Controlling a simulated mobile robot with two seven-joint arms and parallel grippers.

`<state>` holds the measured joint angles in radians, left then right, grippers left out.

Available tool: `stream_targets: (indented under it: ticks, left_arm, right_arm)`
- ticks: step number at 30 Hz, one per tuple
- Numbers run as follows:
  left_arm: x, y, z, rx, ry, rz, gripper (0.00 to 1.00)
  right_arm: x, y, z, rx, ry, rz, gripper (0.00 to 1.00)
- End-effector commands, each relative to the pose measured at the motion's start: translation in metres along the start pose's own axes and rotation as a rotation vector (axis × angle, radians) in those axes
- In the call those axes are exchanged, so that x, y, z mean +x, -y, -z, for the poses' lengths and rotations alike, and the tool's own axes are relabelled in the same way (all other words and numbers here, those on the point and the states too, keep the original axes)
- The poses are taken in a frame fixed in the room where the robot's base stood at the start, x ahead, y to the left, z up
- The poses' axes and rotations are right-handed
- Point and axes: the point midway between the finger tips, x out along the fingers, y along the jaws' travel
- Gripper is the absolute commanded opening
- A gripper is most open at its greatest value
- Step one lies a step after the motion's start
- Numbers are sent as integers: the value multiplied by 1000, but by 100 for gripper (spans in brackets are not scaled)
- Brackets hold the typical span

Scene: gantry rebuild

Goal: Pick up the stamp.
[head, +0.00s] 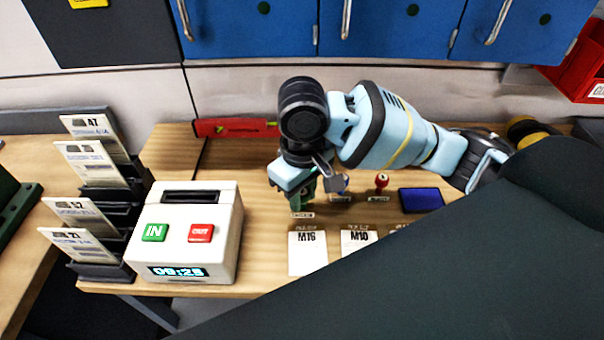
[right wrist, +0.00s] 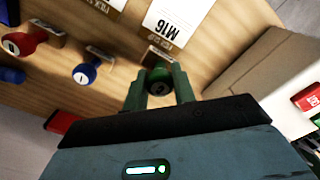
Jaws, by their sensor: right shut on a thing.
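I cannot tell whether the stamp's base touches the table. My left gripper is not in view.
A blue-knobbed stamp (head: 341,184) and a red-knobbed stamp (head: 381,181) stand to the right, then a blue ink pad (head: 421,199). White cards (head: 307,254) lie in front. A time clock (head: 187,230) and card rack (head: 98,273) stand left. Blue cabinets (head: 380,30) hang behind.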

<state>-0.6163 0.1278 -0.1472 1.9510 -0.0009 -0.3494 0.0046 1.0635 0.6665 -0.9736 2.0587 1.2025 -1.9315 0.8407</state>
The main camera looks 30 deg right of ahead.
Motion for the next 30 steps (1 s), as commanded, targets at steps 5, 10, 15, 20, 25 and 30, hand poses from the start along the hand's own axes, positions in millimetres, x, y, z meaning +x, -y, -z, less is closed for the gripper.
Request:
stream_targets:
  ticks: [5,10,15,20,25,30]
  left_arm:
    - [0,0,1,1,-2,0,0]
    - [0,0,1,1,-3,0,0]
    - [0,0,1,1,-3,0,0]
    - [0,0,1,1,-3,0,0]
    - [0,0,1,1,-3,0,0]
    - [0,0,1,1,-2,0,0]
  right_arm:
    - [0,34,-34,-8,-2,3,3]
    - [0,59,-58,-6,-2,2,4]
    - [0,74,-73,-2,-1,0,4]
    - [0,81,-80,-2,-1,0,4]
    - [0,82,-82,1,-1,0,4]
    - [0,82,-82,0,-1,0,4]
